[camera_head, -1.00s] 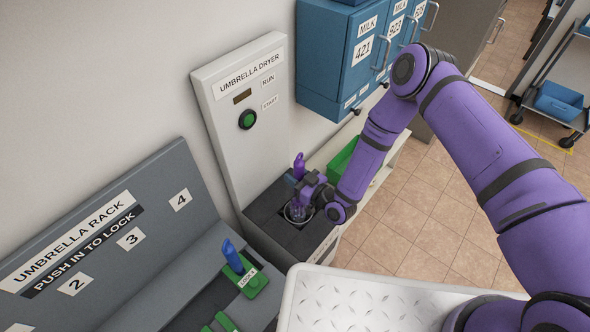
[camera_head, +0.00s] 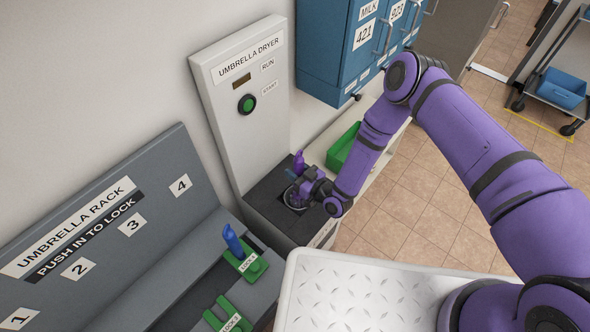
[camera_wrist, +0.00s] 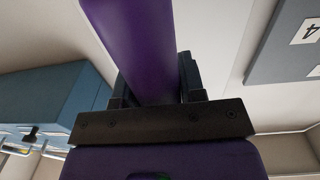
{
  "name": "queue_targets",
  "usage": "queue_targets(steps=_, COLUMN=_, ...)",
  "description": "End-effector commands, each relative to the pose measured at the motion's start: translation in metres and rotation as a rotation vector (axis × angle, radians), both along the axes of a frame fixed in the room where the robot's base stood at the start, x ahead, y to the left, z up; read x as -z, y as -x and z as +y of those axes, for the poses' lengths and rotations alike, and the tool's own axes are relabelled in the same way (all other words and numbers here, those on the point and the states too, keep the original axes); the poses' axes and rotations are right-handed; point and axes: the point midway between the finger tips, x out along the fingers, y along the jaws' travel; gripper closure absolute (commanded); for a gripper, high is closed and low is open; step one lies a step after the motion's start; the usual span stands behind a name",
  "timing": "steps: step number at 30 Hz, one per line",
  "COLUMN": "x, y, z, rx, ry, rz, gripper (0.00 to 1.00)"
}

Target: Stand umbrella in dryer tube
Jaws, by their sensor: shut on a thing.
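A purple umbrella has its handle (camera_head: 299,163) standing up above my gripper (camera_head: 300,186) in the head view. In the wrist view the umbrella (camera_wrist: 135,45) runs between the fingers of my gripper (camera_wrist: 155,85), which is shut on it. The umbrella dryer (camera_head: 245,100) is a pale upright panel with a dark base. The round dryer tube (camera_head: 293,207) opens in that base, and my gripper is right over it. The umbrella's lower part is at the tube opening. How deep it sits is hidden by my gripper.
The umbrella rack (camera_head: 130,235) stands at left, with a blue umbrella (camera_head: 232,240) in a green lock holder (camera_head: 252,268). Blue lockers (camera_head: 340,50) hang right of the dryer panel. A green bin (camera_head: 343,148) sits on a shelf behind.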

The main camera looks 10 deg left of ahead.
Motion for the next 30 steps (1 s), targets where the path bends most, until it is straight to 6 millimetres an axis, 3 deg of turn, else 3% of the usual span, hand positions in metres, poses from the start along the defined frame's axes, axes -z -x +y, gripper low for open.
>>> queue_targets(steps=1, x=0.0, y=0.0, z=0.0, rx=0.0, ry=-0.001, rz=-0.001, gripper=0.58)
queue_targets(steps=4, x=0.0, y=0.0, z=0.0, rx=0.0, ry=-0.001, rz=-0.001, gripper=0.36)
queue_targets(steps=5, x=0.0, y=0.0, z=0.0, rx=0.0, ry=0.0, rz=0.0, gripper=0.33)
queue_targets(steps=17, x=0.001, y=0.006, z=-0.009, rx=0.0, ry=0.001, rz=0.003, gripper=0.33)
queue_targets(steps=30, x=0.001, y=0.046, z=-0.073, rx=0.0, ry=0.001, rz=0.003, gripper=0.33)
